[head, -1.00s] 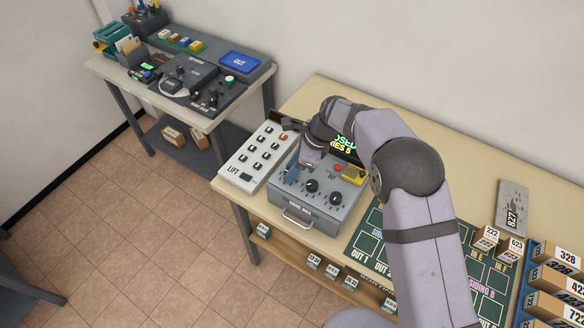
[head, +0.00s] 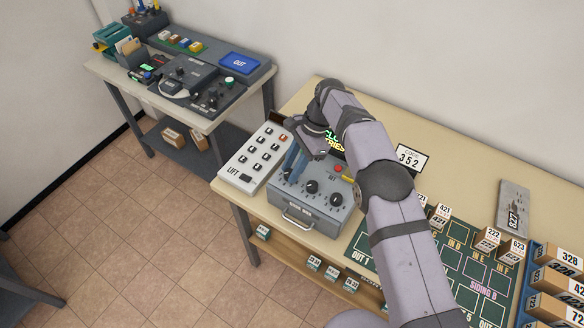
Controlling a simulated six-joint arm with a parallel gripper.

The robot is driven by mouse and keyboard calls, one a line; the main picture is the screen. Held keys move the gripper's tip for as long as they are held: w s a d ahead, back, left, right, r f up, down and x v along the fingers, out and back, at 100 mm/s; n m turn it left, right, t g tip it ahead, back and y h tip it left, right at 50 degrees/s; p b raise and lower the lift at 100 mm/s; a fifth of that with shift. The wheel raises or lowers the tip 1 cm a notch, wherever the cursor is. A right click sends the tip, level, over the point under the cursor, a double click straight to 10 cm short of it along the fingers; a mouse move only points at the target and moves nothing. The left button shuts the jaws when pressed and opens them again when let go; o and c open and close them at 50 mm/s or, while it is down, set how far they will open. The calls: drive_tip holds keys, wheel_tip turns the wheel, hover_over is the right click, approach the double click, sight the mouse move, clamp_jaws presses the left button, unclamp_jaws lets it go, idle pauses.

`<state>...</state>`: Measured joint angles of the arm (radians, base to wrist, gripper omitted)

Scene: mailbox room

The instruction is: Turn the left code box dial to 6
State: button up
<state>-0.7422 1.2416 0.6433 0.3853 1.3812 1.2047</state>
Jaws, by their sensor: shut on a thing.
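The grey code box (head: 318,214) stands on the front left of the table, with a row of black dials on its top. The left dial's pointer and number cannot be read. A red button (head: 338,168) sits behind the right dial. My wrist partly covers the display (head: 333,140), which shows yellow-green letters.
A LIFT keypad (head: 254,160) lies just left of the code box. A card (head: 409,157) reading CODE 352 stands behind my forearm. A green board (head: 470,262) with numbered blocks is at right. A second bench (head: 95,66) stands back left.

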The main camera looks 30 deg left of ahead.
drive_tip(key=shift+n, duration=0.4)
idle(0.3)
drive_tip(key=o, duration=1)
drive_tip(key=shift+o, duration=0.2)
drive_tip(key=shift+w+r, duration=0.1)
drive_tip(key=shift+r, duration=0.05)
